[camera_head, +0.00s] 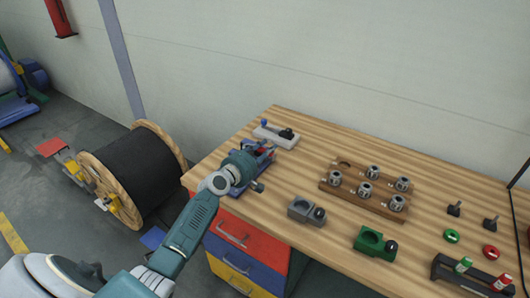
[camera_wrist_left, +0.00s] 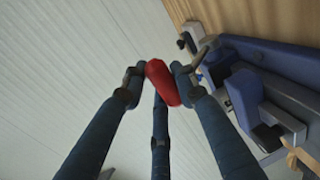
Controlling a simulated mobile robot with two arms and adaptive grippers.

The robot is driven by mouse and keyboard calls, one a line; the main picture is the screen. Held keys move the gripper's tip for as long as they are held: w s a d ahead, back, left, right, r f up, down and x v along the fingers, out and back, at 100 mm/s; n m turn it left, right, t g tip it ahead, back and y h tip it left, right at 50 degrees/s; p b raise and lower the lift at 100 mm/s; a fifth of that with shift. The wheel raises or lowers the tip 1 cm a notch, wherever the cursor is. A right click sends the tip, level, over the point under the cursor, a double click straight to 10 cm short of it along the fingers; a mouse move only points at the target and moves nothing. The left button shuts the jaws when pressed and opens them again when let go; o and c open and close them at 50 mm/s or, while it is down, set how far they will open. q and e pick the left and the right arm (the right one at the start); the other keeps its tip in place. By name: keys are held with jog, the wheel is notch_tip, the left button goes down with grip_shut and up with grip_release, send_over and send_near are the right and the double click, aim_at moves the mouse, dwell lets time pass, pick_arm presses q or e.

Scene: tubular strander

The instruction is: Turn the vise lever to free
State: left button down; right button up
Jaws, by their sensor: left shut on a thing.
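The blue vise (camera_head: 262,158) sits at the left end of the wooden workbench, partly hidden by my left gripper and wrist. In the left wrist view its blue jaws and body (camera_wrist_left: 244,98) fill the right side. A red lever grip (camera_wrist_left: 163,84) shows between the dark fingers of my left gripper (camera_wrist_left: 155,76), which is shut on it. In the head view the left gripper (camera_head: 257,158) is at the vise, and the lever is too small and covered to read its angle. My right gripper is not in view.
On the workbench (camera_head: 300,172) are a pale fixture (camera_head: 277,135), a wooden rack (camera_head: 350,200) of metal collets, a grey block (camera_head: 303,211), a green block (camera_head: 370,242) and several small parts at right. A cable reel (camera_head: 135,172) stands left of the drawers (camera_head: 232,232).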

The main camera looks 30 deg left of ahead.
pick_arm(q)
jog(key=shift+w+r, duration=0.4)
jog(key=shift+r, duration=0.2)
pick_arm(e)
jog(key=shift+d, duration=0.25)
pick_arm(q)
jog(key=c, duration=1.4)
grip_release()
jog(key=shift+w, duration=0.1)
jog(key=shift+o, duration=0.2)
jog(key=shift+f, duration=0.2)
jog(key=s+r, duration=0.2)
jog(key=s, duration=1)
jog(key=shift+a, duration=0.15)
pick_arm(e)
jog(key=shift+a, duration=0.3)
pick_arm(q)
jog(key=shift+w, duration=0.1)
